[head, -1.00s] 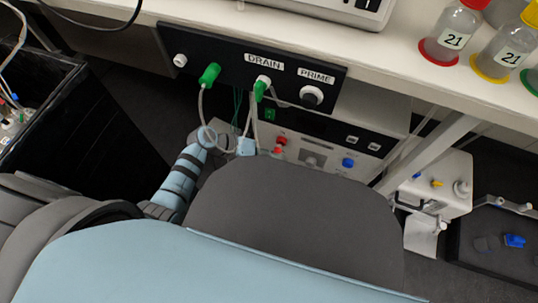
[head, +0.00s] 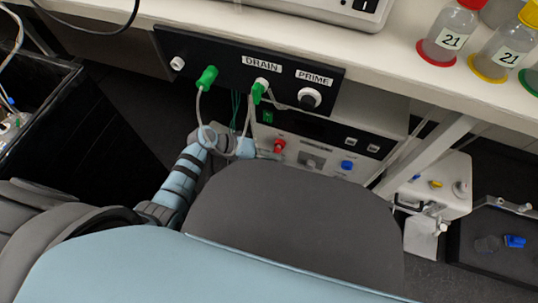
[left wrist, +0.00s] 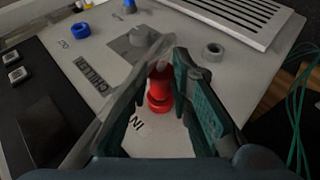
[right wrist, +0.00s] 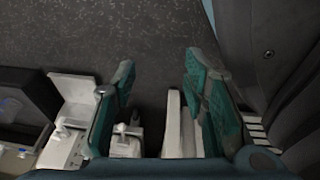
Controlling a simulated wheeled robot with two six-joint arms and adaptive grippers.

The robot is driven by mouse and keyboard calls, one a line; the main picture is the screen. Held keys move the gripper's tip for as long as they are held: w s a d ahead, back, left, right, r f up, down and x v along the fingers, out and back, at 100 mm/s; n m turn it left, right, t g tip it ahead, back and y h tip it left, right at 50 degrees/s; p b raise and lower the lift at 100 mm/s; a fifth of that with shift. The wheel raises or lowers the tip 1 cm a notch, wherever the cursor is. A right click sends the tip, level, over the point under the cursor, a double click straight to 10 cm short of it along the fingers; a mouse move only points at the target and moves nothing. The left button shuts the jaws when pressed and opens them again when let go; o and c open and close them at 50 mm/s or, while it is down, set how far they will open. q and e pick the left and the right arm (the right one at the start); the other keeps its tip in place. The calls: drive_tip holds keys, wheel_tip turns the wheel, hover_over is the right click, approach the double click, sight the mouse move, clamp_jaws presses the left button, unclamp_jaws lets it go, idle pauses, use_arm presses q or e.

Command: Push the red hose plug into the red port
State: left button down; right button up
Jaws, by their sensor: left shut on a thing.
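My left gripper (left wrist: 161,62) is closed around the red hose plug (left wrist: 158,72), which shows dark red between the fingertips in the left wrist view. The red port (left wrist: 158,104) is right below it in that picture, on the chiller's pale front panel. Plug and port overlap, so I cannot tell how deeply the plug sits. In the head view the left gripper (head: 264,153) reaches the red port (head: 279,146) from the left, and the plug is hard to separate from it. My right gripper (right wrist: 160,80) is open and empty, away from the panel.
A blue port (left wrist: 82,30) and a grey port (left wrist: 213,52) share the panel. Above it hangs the black DRAIN and PRIME panel (head: 225,68) with green plugs (head: 207,78) and looping hoses. The bench edge overhangs. A white pump (head: 450,180) stands at the right.

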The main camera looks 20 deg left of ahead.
use_arm(q)
drive_tip(key=shift+w, duration=0.35)
drive_tip(key=shift+w, duration=0.1)
drive_tip(key=shift+w, duration=0.1)
drive_tip(key=c, duration=1.4)
unclamp_jaws()
drive_tip(key=shift+o, duration=0.2)
drive_tip(key=v, duration=1.2)
